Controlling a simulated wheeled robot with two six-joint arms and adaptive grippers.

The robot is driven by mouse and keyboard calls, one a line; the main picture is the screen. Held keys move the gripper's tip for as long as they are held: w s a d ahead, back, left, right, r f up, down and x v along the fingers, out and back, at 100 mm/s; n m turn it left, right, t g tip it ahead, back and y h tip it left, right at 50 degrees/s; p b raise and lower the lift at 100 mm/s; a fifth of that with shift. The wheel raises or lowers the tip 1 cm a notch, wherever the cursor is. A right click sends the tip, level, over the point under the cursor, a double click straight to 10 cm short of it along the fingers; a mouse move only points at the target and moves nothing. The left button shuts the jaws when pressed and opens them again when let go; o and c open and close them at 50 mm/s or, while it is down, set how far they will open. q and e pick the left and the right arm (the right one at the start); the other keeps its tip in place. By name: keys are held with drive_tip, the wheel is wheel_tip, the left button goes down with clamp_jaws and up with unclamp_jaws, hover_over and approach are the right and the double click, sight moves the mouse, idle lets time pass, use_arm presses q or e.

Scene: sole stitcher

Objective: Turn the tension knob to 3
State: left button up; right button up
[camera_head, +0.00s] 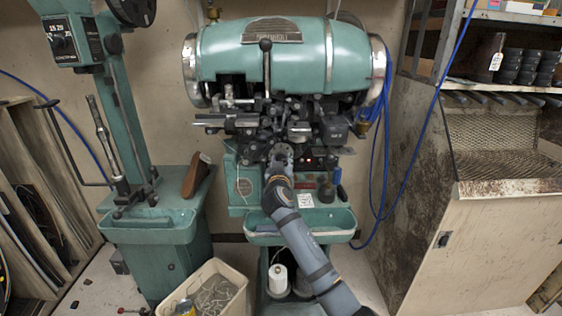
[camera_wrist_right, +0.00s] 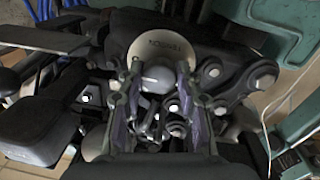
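The tension knob (camera_wrist_right: 157,79) is a small grey round knob in the right wrist view. It sits in front of a pale round dial plate (camera_wrist_right: 158,44) whose lettering appears upside down; no numbers can be read. My right gripper (camera_wrist_right: 158,72) has its two fingers apart, one on each side of the knob; slim gaps seem to show, but contact is hard to judge. In the head view my right gripper (camera_head: 282,152) reaches the front of the green sole stitcher (camera_head: 270,55) and hides the knob. My left gripper is not in view.
Dark levers and linkages crowd around the knob in the wrist view. A green tray (camera_head: 335,222) lies below the machine head. A second green machine (camera_head: 150,228) stands left, a bin (camera_head: 235,272) is on the floor, and a wooden cabinet (camera_head: 480,240) stands right.

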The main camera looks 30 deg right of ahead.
drive_tip(key=c, duration=0.5)
drive_tip(key=shift+n, duration=0.4)
drive_tip(key=n+p, duration=0.1)
drive_tip(key=n, duration=0.2)
drive_tip(key=shift+n, duration=0.3)
drive_tip(key=n+p, duration=0.1)
drive_tip(key=n, duration=0.2)
drive_tip(key=shift+d+n+t, duration=0.1)
drive_tip(key=shift+n+t, duration=0.2)
drive_tip(key=shift+n, duration=0.1)
drive_tip(key=n+p, duration=0.2)
drive_tip(key=n, duration=0.3)
drive_tip(key=shift+s+n+t+p, duration=0.1)
drive_tip(key=shift+n+t+p, duration=0.2)
drive_tip(key=shift+n+p, duration=0.1)
drive_tip(key=shift+n+y+p, duration=0.3)
drive_tip(key=shift+n+p, duration=0.85)
drive_tip(key=shift+n, duration=1.15)
